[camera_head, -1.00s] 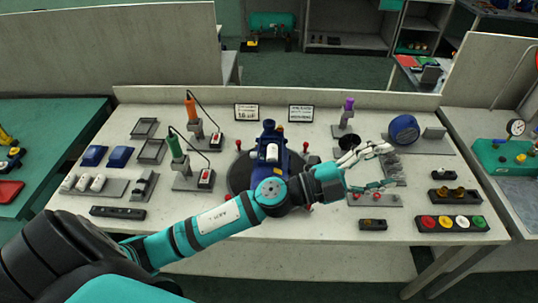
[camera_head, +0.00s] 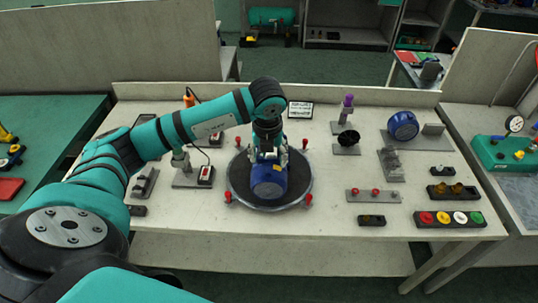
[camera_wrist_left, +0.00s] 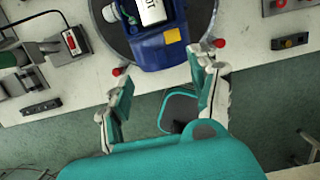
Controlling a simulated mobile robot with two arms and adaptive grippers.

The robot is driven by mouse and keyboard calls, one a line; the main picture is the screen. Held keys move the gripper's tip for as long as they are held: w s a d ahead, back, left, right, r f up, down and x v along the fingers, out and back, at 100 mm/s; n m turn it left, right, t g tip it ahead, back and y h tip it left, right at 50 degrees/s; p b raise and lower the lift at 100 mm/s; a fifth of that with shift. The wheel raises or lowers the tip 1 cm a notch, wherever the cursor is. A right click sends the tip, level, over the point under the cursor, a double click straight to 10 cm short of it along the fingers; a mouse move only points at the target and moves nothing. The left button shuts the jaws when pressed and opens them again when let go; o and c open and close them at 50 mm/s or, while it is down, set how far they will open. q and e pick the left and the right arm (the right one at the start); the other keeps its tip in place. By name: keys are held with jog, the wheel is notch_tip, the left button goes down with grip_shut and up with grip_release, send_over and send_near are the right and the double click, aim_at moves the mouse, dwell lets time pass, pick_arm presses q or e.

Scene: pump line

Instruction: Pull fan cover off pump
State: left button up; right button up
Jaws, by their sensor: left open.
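The blue pump (camera_head: 268,182) lies in the middle of a round dark turntable (camera_head: 303,188). Its rounded blue end, apparently the fan cover, faces me; the wrist view shows this blue end (camera_wrist_left: 155,55) with a yellow label. Contact cannot be told. My arm hides the pump's far part. My right gripper is not in view.
Red knobs (camera_head: 308,198) stand around the turntable. A black fan-like part (camera_head: 349,138), a purple-handled tool (camera_head: 347,104) and a blue round part (camera_head: 403,125) stand at right. Coloured buttons (camera_head: 460,219) sit at front right.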

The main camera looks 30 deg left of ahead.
aim_at(269, 170)
pick_arm(q)
jog(key=shift+b+x, duration=0.45)
jog(key=shift+x, duration=0.45)
jog(key=shift+b+x, duration=0.8)
jog(key=shift+x, duration=0.4)
jog(key=shift+d+f, duration=0.1)
jog(key=shift+f, duration=0.25)
jog(key=shift+r, duration=0.2)
jog(key=shift+b, duration=0.3)
jog(key=shift+f+b, duration=0.25)
jog(key=shift+b, duration=0.15)
jog(key=shift+w+f+b, duration=0.15)
jog(key=shift+f+b, duration=0.45)
jog(key=shift+f, duration=0.05)
